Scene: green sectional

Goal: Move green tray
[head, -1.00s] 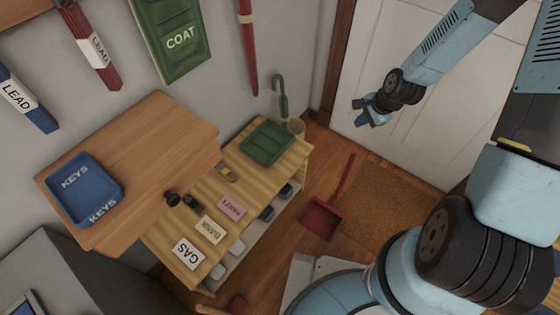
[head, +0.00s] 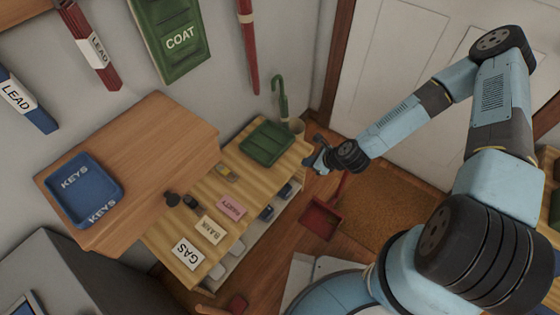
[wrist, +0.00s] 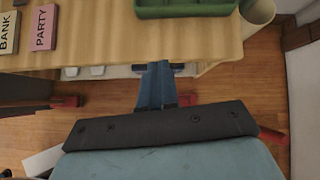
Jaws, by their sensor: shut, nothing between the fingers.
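The green tray (head: 266,143) lies on the far end of the light wooden shelf top, near the wall. Its lower edge also shows at the top of the wrist view (wrist: 185,8). My gripper (head: 314,157) is just to the right of the shelf's end, beside the tray and apart from it. In the wrist view my gripper (wrist: 157,72) has its blue fingers together, with nothing between them, pointing toward the shelf edge.
The shelf top (head: 212,185) also holds pink PARTY (head: 231,206), BANK (head: 208,230) and GAS (head: 188,253) cards. A blue KEYS tray (head: 82,190) sits on the higher wooden top. A beige pot (head: 297,127) stands behind the green tray. A red dustpan (head: 320,217) is on the floor.

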